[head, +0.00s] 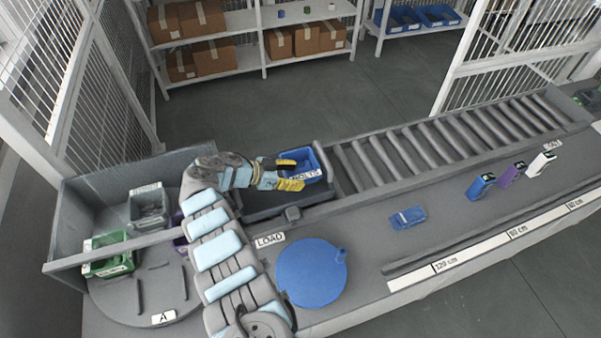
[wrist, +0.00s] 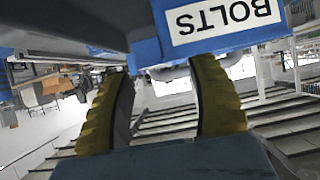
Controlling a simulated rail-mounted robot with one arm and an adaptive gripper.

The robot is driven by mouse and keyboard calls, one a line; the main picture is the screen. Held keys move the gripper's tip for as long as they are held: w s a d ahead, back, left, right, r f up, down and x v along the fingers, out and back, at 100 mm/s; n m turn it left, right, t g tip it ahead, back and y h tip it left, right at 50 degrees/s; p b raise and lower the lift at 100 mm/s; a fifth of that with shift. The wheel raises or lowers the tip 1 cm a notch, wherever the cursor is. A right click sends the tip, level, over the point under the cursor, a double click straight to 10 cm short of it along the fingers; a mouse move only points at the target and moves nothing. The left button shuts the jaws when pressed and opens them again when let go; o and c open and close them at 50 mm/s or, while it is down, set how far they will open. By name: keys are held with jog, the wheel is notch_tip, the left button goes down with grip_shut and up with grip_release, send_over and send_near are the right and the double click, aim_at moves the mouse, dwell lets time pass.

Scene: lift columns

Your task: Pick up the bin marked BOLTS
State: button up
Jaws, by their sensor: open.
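The blue bin marked BOLTS (head: 316,157) stands on a dark platform at the near-left end of the roller conveyor, its white label facing the front. My gripper (head: 297,174) is at the bin's left side with its yellow fingers apart. One finger overlaps the bin's upper left part, and the other lies along the front by the label. In the wrist view the bin's label (wrist: 222,18) is upside down at the top, close to my open gripper (wrist: 158,72). I cannot tell whether the fingers touch the bin.
A turntable marked A (head: 150,300) at left carries a grey bin (head: 150,207), a green bin (head: 110,256) and a partly hidden purple bin (head: 181,240). A blue disc (head: 311,273) lies by the LOAD sign. The roller conveyor (head: 440,140) runs right, empty nearby.

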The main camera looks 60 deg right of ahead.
aim_at(313, 176)
jog(key=shift+b+x, duration=0.35)
jog(key=shift+x, duration=2.95)
jog(key=shift+r, duration=0.1)
grip_shut()
